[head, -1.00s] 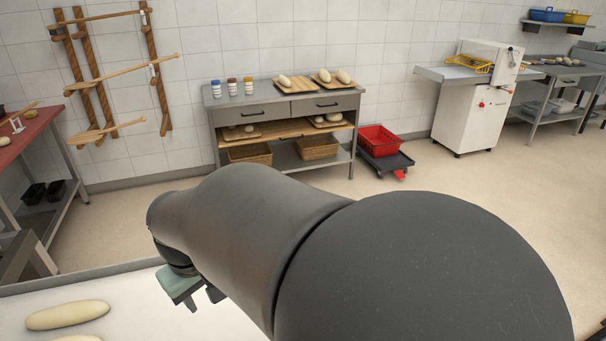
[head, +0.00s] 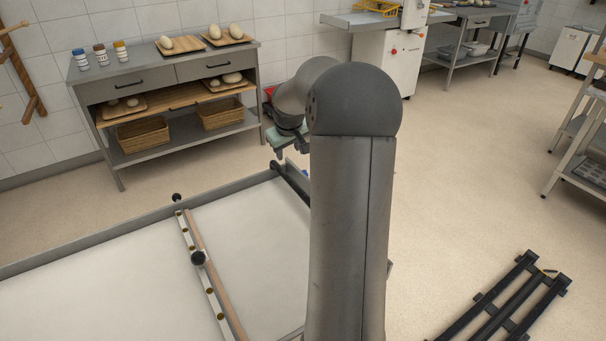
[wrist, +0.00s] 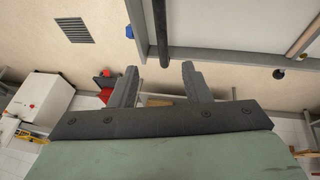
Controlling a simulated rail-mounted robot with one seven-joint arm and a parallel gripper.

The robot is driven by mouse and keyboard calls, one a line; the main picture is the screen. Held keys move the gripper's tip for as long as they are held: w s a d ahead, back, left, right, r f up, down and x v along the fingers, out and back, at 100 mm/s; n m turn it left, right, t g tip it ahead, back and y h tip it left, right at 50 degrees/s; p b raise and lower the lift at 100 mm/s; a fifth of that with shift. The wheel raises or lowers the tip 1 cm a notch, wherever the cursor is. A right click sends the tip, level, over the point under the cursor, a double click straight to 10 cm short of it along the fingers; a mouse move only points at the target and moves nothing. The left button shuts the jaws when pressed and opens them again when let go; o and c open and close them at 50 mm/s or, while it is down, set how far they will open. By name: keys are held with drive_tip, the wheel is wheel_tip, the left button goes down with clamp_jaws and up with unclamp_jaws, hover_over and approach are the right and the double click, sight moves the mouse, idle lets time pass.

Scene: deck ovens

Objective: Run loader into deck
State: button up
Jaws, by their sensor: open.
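The loader is a wide white belt (head: 90,285) in a grey frame (head: 150,222) at the lower left of the head view. A crossbar (head: 199,258) of wood and metal with a dark knob lies across it. A dark bar (head: 288,183) runs along its right end, partly hidden by my arm. My gripper (head: 291,152) is above and beyond that end. In the wrist view my gripper (wrist: 160,84) is open and empty, and the dark bar (wrist: 160,30) lines up with the gap between the fingers; whether they touch I cannot tell. No deck opening is in view.
A grey drawer table (head: 130,83) with loaves on boards stands behind the loader. A white machine (head: 383,60) stands at the back. A black rail frame (head: 505,305) lies at the lower right, and a rack (head: 585,150) stands at the right edge. The floor between is clear.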

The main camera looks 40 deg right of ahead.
sight(287, 176)
drive_tip(key=x, duration=1.6)
drive_tip(key=shift+w+f, duration=0.2)
drive_tip(key=shift+f, duration=0.05)
clamp_jaws()
